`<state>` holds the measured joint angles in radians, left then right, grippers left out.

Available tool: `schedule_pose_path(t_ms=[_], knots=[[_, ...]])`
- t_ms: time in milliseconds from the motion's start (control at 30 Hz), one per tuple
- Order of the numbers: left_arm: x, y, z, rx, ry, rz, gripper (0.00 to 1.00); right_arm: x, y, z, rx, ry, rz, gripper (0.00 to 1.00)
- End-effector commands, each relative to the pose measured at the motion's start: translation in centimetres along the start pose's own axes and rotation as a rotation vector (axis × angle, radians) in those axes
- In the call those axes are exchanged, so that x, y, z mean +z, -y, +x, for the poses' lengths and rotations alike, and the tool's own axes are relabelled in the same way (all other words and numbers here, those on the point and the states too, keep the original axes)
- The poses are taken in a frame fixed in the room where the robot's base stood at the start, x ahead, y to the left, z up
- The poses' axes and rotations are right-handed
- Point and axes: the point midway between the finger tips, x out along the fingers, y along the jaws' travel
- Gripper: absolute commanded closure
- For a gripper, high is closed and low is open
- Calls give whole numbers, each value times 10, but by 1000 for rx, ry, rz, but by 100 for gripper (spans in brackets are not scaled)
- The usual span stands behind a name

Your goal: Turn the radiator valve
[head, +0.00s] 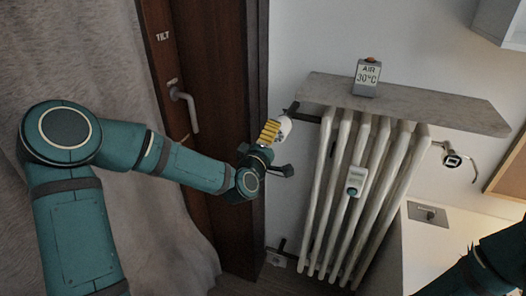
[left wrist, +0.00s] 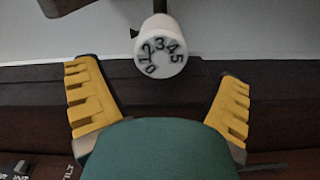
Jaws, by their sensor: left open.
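The radiator valve (left wrist: 160,58) is a white round knob with the numbers 0 to 5 on its face, in the upper middle of the left wrist view. In the head view the white valve (head: 284,127) sits at the radiator's upper left, partly hidden by my gripper. My left gripper (head: 270,132) is open, its yellow fingers close to the valve. In the left wrist view the fingers of my left gripper (left wrist: 159,82) are spread to either side of and below the knob, with gaps, not touching it. My right gripper is out of view.
A brown door (head: 205,60) with a handle (head: 186,105) is left of my left gripper.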

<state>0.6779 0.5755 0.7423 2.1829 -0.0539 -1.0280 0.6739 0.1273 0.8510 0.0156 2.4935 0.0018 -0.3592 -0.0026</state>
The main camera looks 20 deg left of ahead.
Motion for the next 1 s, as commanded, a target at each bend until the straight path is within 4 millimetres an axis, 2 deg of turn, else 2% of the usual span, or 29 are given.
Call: schedule_pose_path(t_ms=[33,200,400,1000], knots=[[0,0,-11,0,0,4,7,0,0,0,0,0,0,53],[0,0,-43,-1,0,3,7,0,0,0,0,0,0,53],[0,0,-63,0,-1,1,7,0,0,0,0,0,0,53],[0,0,-67,0,-1,0,7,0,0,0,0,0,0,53]])
